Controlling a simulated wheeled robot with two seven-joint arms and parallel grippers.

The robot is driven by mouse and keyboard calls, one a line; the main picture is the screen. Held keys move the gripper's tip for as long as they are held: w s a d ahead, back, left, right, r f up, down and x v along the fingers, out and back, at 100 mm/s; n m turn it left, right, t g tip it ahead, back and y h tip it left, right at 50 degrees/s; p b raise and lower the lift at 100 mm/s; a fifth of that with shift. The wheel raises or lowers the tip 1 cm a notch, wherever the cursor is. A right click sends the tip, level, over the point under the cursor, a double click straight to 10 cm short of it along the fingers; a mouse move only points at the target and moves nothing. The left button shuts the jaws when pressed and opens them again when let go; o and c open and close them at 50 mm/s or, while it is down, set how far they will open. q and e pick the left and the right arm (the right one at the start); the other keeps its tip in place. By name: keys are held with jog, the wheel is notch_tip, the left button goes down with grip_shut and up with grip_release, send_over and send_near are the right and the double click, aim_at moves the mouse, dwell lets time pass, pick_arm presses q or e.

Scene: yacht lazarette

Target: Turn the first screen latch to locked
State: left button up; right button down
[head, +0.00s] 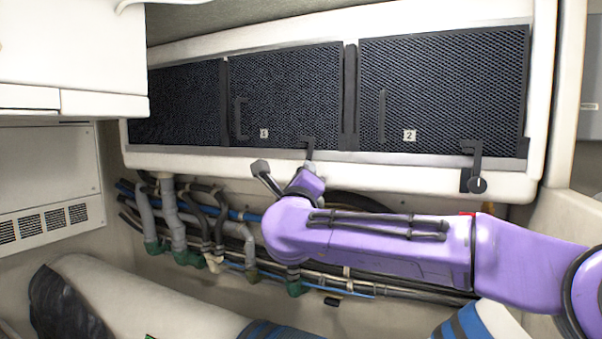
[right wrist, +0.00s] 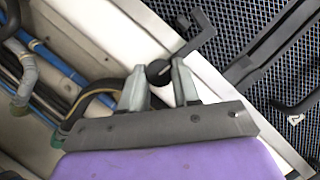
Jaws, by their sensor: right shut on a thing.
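The first screen (head: 286,95) is a black mesh panel with a small label 1 near its lower left. Its latch (head: 309,146) is a black lever at the panel's lower right edge, pointing up over the frame in the head view. My right gripper (head: 309,170) is at the latch's lower end, which it largely hides in the head view. In the right wrist view, the right gripper (right wrist: 159,80) has its two grey fingers either side of the latch's round black knob (right wrist: 158,72), shut on it. The lever (right wrist: 194,36) extends beyond the fingers. My left gripper is not in view.
The second screen (head: 440,85), labelled 2, is to the right, with a similar latch (head: 477,168) below it. Pipes and hoses (head: 180,215) run along the wall under the white ledge (head: 195,162). A white cabinet (head: 75,60) juts out at upper left.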

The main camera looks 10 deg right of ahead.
jog(key=shift+n+y+p, duration=0.5)
jog(key=shift+n+p, duration=0.1)
jog(key=shift+n, duration=0.5)
jog(key=c, duration=0.8)
grip_release()
jog(key=shift+s, duration=0.1)
jog(key=b+v, duration=0.2)
jog(key=v, duration=0.3)
jog(key=b+v, duration=0.3)
jog(key=v, duration=0.2)
jog(key=shift+s+a+r+b, duration=0.1)
jog(key=shift+s+r+b, duration=0.05)
jog(key=shift+s+b, duration=0.15)
